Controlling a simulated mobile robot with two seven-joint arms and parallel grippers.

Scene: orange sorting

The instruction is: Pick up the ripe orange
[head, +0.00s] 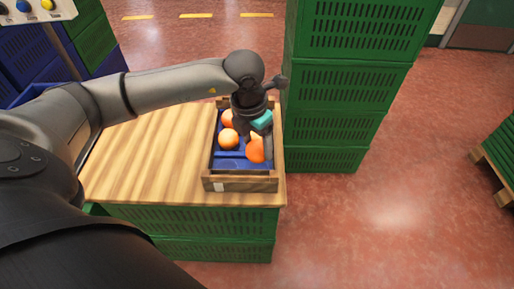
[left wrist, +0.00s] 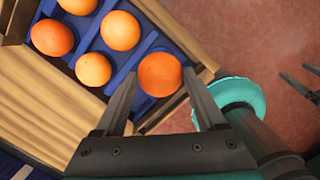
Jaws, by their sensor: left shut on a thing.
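The ripe orange (head: 255,151) is deeper in colour than the others and sits at the near right part of the wooden crate (head: 240,184). In the left wrist view the ripe orange (left wrist: 160,74) lies between the fingertips of my left gripper (left wrist: 158,86). My left gripper (head: 262,145) reaches down into the crate from above and is shut on this orange. Paler oranges, one of them here (head: 228,139), sit in the blue tray insert (left wrist: 118,72). My arm and wrist hide part of the crate's far side.
The crate stands at the right end of a wooden tabletop (head: 150,150) on green crates (head: 200,220). A tall stack of green crates (head: 345,75) stands just right of the crate. The tabletop's left part is clear. A pallet (head: 496,170) is at the far right.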

